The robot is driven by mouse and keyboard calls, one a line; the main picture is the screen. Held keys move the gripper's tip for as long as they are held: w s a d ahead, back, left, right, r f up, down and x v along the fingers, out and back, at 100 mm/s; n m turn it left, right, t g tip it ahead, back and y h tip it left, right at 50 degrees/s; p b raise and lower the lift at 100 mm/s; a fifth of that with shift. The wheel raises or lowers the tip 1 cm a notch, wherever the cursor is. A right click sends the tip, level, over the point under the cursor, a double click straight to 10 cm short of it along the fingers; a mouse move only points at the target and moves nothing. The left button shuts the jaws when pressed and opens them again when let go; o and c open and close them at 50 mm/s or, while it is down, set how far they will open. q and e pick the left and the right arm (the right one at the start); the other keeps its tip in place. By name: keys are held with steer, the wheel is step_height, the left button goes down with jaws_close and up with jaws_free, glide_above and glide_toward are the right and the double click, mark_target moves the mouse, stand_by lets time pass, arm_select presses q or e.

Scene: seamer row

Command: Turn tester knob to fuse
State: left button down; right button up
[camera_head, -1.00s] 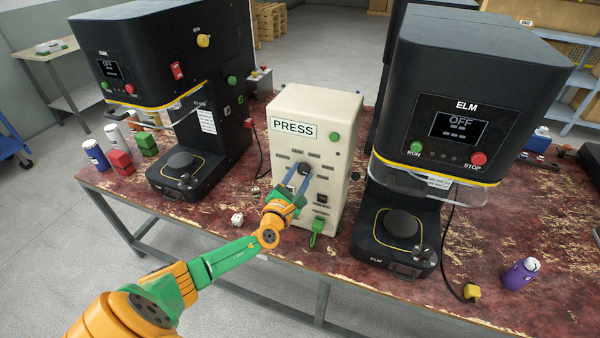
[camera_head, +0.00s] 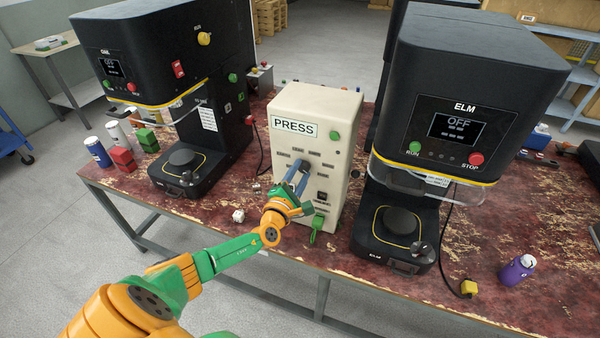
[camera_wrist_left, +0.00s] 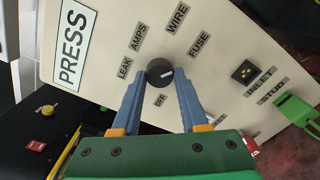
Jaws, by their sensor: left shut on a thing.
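The tester is a cream box labelled PRESS (camera_head: 346,118) standing on the bench between two black machines. Its dark round knob (camera_wrist_left: 160,72) is on the front face, ringed by the labels OFF, LEAK, AMPS, WIRE and FUSE (camera_wrist_left: 199,44). The knob's white mark sits on its right side in the left wrist view, roughly on the FUSE side; the exact setting is hard to tell. My left gripper (camera_head: 299,172) is shut on the knob, with one blue-grey finger on each side, also seen in the left wrist view (camera_wrist_left: 160,82). In the head view, the fingers hide most of the knob.
The ELM machine (camera_head: 450,75) stands close on the right and another black machine (camera_head: 150,50) on the left. A green plug (camera_head: 316,228) sits low on the tester. A small white block (camera_head: 238,215) and a purple bottle (camera_head: 517,269) are on the bench (camera_head: 300,248).

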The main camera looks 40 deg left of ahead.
arm_select(q)
steer(key=shift+c, duration=2.2)
jaws_free()
steer(key=p+v, duration=0.1)
steer(key=v, duration=0.6)
steer(key=shift+a+f, duration=0.1)
steer(key=shift+f, duration=0.05)
